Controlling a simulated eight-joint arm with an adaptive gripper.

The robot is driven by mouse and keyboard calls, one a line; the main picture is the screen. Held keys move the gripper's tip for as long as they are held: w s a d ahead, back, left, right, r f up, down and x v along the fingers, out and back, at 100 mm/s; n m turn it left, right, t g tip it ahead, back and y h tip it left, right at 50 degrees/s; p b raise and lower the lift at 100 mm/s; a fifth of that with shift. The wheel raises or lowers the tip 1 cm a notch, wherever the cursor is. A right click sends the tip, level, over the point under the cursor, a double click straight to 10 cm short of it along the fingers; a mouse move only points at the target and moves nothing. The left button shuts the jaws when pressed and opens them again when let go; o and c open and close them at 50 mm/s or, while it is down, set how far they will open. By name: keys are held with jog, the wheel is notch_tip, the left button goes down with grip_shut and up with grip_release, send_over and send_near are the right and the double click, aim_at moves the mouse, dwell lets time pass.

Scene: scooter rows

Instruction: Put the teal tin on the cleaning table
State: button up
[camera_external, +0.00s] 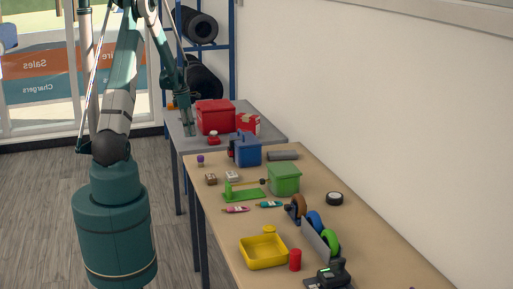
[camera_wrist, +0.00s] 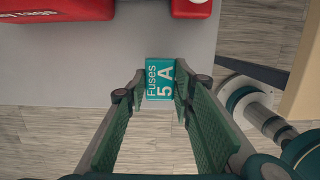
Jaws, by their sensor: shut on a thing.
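The teal tin (camera_wrist: 160,82), labelled "Fuses 5 A", is between the fingertips of my gripper (camera_wrist: 160,90) in the wrist view. My gripper is shut on it. Behind the tin is the grey tabletop (camera_wrist: 60,75), which I take to be the cleaning table; it also shows at the back in the outside view (camera_external: 262,124). There my gripper (camera_external: 189,131) points down over the table's left part. The tin cannot be told apart from the fingers in that view. Whether the tin touches the tabletop is unclear.
A red box (camera_external: 215,117), a red-and-white box (camera_external: 247,124) and a small red item (camera_external: 213,138) stand on the grey table right of my gripper. A wooden table (camera_external: 222,224) in front holds a blue box (camera_external: 247,152), a green bin (camera_external: 285,180) and a yellow tray (camera_external: 264,264).

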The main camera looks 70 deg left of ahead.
jog(key=shift+f, duration=0.15)
jog(key=shift+f, duration=1.7)
jog(key=shift+f+b, duration=0.2)
jog(key=shift+b, duration=0.1)
jog(key=o, duration=0.9)
jog(key=shift+r, duration=0.25)
jog(key=r, duration=0.4)
jog(key=s+r+p, duration=0.1)
jog(key=r, duration=0.6)
jog(key=shift+s+r, duration=0.4)
